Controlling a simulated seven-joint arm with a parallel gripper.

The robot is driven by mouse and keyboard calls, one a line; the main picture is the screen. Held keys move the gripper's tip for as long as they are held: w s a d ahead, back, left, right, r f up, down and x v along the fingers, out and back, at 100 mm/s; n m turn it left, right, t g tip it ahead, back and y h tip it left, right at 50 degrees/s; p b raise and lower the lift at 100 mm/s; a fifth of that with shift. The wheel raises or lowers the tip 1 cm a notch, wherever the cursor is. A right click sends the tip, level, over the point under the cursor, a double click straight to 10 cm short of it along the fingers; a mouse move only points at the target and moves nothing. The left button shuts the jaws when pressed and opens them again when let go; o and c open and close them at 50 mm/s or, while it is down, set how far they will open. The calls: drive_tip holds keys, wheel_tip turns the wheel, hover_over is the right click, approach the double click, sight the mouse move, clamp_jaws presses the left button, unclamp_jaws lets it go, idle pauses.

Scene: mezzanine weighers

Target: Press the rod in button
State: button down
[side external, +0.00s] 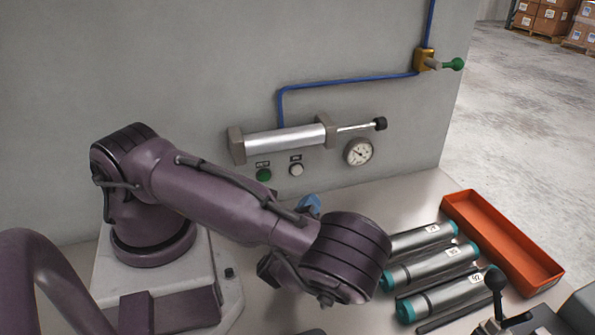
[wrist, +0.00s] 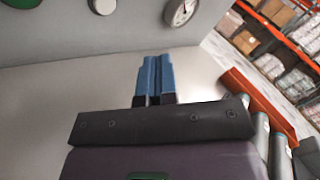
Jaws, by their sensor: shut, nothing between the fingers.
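Two buttons sit on the grey panel under a silver cylinder (side external: 285,139): a green one (side external: 264,175) and a white one (side external: 296,170). Each has a small dark label above it, too small to read. The cylinder's thin rod (side external: 355,127) sticks out to the right and ends in a black knob. In the wrist view the green button (wrist: 22,3) and white button (wrist: 103,6) are cut by the top edge. My gripper (wrist: 155,60) has its blue fingers together, empty, below and right of the white button, apart from it. In the side view, my arm mostly hides it.
A round gauge (side external: 358,152) is right of the white button. A blue hose (side external: 345,82) runs to a brass valve (side external: 424,60). Several metal cylinders (side external: 430,268) and an orange tray (side external: 502,240) lie on the bench at right. The bench before the panel looks clear.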

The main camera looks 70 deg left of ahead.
sight(297, 170)
drive_tip(key=shift+w+d+f+h, duration=0.15)
drive_tip(key=shift+w+d+h, duration=0.25)
drive_tip(key=shift+w+h, duration=0.1)
drive_tip(key=shift+d+n+t, duration=0.1)
drive_tip(key=shift+n+t, duration=0.3)
drive_tip(key=shift+n, duration=0.2)
drive_tip(key=shift+a, duration=4.45)
drive_tip(key=shift+a, duration=0.4)
